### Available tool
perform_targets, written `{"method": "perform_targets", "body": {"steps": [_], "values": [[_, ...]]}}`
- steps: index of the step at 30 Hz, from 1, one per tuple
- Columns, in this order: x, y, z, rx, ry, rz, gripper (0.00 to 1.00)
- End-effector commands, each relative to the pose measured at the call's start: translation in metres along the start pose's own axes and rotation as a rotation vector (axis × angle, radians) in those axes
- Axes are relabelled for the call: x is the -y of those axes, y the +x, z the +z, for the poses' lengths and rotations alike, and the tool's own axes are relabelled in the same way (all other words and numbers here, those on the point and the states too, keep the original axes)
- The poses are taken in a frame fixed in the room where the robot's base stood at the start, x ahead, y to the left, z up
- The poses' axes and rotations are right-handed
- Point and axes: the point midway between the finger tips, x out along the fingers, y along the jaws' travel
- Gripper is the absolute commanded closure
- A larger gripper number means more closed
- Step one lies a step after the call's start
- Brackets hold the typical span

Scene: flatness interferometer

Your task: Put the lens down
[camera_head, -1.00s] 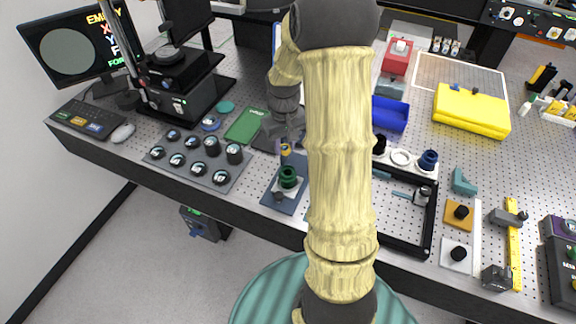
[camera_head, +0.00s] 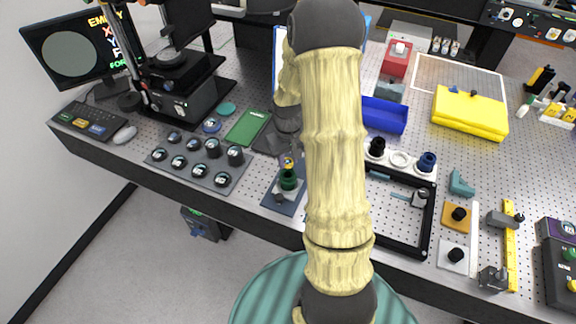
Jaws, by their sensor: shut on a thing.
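My gripper (camera_head: 288,154) points down over the front part of the bench, partly hidden by my own arm. It is shut on a small yellow and dark blue piece, which I take to be the lens (camera_head: 288,163). The lens is just above a dark green round holder (camera_head: 288,180) that stands on a blue-grey plate (camera_head: 273,203). Whether the lens touches the holder I cannot tell. My arm hides the area just to the right.
A dark tray of several round lens pieces (camera_head: 227,182) lies to the left. A green notebook (camera_head: 247,127) lies behind it. A black frame (camera_head: 424,233) and a white rack (camera_head: 402,159) with round pieces stand to the right. The bench's front edge is close.

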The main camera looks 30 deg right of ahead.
Motion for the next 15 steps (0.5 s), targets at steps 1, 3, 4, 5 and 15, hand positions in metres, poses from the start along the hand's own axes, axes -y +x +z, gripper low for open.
{"method": "perform_targets", "body": {"steps": [1, 3, 4, 5, 15], "values": [[0.0, 0.0, 0.0, 0.0, 0.0, 0.0, 0.96], [0.0, 0.0, 0.0, 0.0, 0.0, 0.0, 0.96], [0.0, 0.0, 0.0, 0.0, 0.0, 0.0, 0.96], [0.0, 0.001, 0.0, 0.001, 0.0, 0.0, 0.96], [0.001, 0.037, 0.001, 0.002, 0.001, -0.001, 0.96]]}}
